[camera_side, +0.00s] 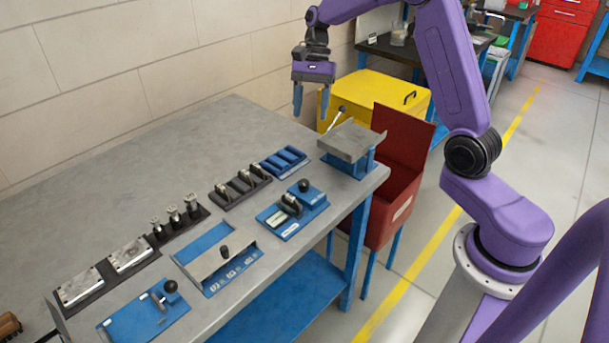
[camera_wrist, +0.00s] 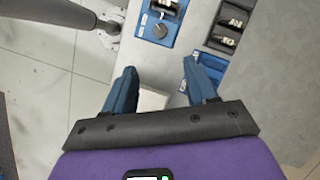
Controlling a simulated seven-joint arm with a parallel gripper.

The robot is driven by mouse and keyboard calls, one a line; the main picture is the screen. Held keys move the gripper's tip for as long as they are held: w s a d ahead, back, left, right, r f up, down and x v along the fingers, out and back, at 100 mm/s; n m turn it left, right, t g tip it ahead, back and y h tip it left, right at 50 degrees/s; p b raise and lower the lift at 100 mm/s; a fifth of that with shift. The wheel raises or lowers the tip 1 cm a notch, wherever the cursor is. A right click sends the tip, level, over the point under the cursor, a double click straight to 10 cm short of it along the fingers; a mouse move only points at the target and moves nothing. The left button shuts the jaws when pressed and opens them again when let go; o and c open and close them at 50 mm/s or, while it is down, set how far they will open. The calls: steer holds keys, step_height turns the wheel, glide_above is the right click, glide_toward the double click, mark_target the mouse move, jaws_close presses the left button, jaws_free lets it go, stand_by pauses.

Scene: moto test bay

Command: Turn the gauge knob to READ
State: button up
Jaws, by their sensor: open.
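A dark round knob (camera_side: 304,186) stands on a blue fixture (camera_side: 285,222) near the bench's front edge, with small cylindrical parts beside it. It looks like the gauge knob. In the wrist view the knob (camera_wrist: 160,30) shows near the top, beyond my fingertips. Its markings are too small to read, so I cannot tell its setting. My gripper (camera_side: 311,104) is open and empty, pointing down, high above the bench's far right end. It is apart from the knob. Its two blue fingers also show in the wrist view (camera_wrist: 158,70).
A grey plate on a blue stand (camera_side: 351,141), with a lever beside it, is near the gripper. A black rack (camera_side: 240,188), blue rack (camera_side: 284,161), slider fixture (camera_side: 217,258) and lever fixture (camera_side: 145,312) sit nearby. A red bin (camera_side: 400,190) adjoins the bench. The back-left bench is clear.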

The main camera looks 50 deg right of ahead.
mark_target(304, 182)
steer(key=x, duration=1.7)
steer(key=shift+f, duration=0.2)
steer(key=c, duration=1.1)
